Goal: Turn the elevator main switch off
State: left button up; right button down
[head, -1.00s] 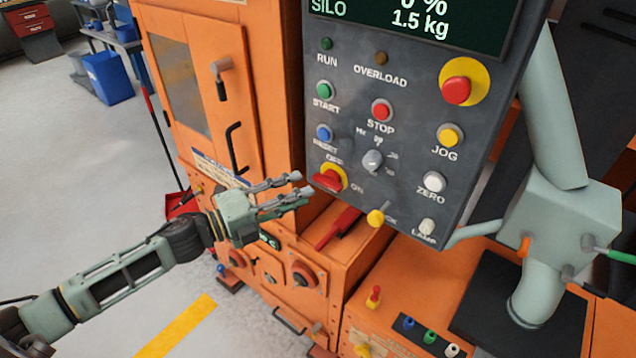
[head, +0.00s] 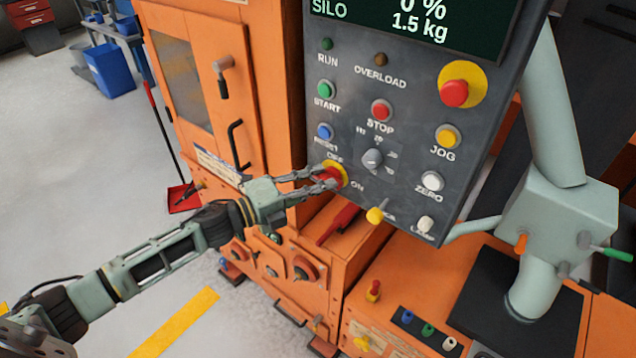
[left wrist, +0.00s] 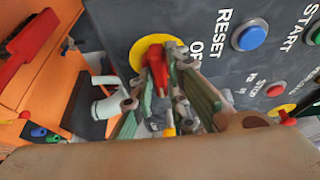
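The main switch is a red handle on a yellow disc (head: 341,170) at the lower left of the grey control panel (head: 405,190), with OFF printed above it and ON to its right. In the left wrist view the red handle (left wrist: 157,72) stands out from its yellow disc, near the OFF label. My left gripper (head: 331,181) is at the switch, its fingertips partly covering the handle. In the left wrist view its fingers (left wrist: 164,88) are apart, one on each side of the handle; contact is unclear. My right gripper is not in view.
A red lever (head: 338,224) lies below the panel. An orange cabinet (head: 200,80) stands to the left.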

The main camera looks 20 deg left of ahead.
pick_arm(q)
grip_shut()
jog(key=shift+f, duration=0.1)
jog(key=n+t+y+b, duration=0.1)
jog(key=n+t, duration=0.1)
jog(key=n, duration=0.5)
jog(key=n+t+y+b, duration=0.2)
jog(key=n+t, duration=0.1)
jog(key=n, duration=0.4)
jog(key=d+n+t+y+b, duration=0.1)
jog(key=n+t, duration=0.1)
jog(key=n, duration=0.6)
jog(key=shift+s+f+t, duration=0.2)
jog(key=shift+f+t, duration=0.1)
jog(key=shift+f, duration=0.1)
jog(key=shift+n, duration=0.4)
jog(key=o, duration=0.6)
grip_release()
jog(key=shift+c, duration=0.2)
jog(key=shift+a, duration=0.1)
